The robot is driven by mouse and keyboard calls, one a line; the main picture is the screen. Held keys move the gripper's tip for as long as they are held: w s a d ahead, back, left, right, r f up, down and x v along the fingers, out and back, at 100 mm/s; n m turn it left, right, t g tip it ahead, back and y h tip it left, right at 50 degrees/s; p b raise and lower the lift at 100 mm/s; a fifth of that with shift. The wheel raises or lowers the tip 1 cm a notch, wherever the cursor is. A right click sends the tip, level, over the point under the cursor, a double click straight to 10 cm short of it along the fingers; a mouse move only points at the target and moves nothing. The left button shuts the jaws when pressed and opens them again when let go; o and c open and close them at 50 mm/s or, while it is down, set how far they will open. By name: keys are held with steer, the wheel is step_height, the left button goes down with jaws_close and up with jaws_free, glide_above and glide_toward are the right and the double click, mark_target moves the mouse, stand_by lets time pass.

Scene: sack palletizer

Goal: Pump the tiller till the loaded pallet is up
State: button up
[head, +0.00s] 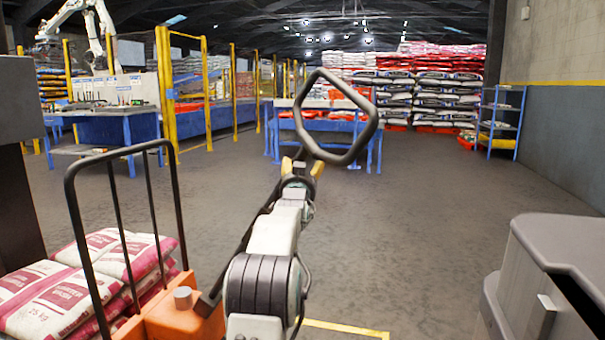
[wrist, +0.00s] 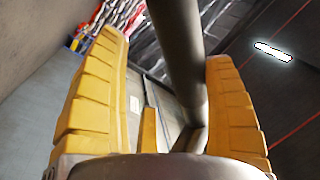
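The tiller (head: 372,118) ends in a dark, rounded loop handle, upright and slightly tilted, in the middle of the head view. Its shaft runs down behind my arm to the orange pallet truck body (head: 178,318). My gripper (head: 302,165) is at the lower left of the loop. In the wrist view, its yellow fingers are spread, and a dark tiller bar (wrist: 178,60) passes between them, closer to the right finger. I cannot tell whether they touch. White and red sacks (head: 45,295) lie behind the truck's black rail frame (head: 72,205). The pallet under them is hidden.
A grey machine or cabinet (head: 560,250) stands at the lower right. A blue workbench (head: 110,130), yellow fence posts (head: 165,95) and a blue shelf (head: 500,120) stand farther back. Stacked sacks (head: 435,95) line the rear. The grey floor (head: 420,220) to the right is open.

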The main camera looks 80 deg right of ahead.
steer(key=shift+s+f, duration=0.15)
steer(key=shift+s, duration=0.05)
steer(key=s+a+f, duration=0.1)
steer(key=a, duration=1)
steer(key=shift+s+a, duration=0.3)
steer(key=shift+a, duration=0.05)
stand_by(0.8)
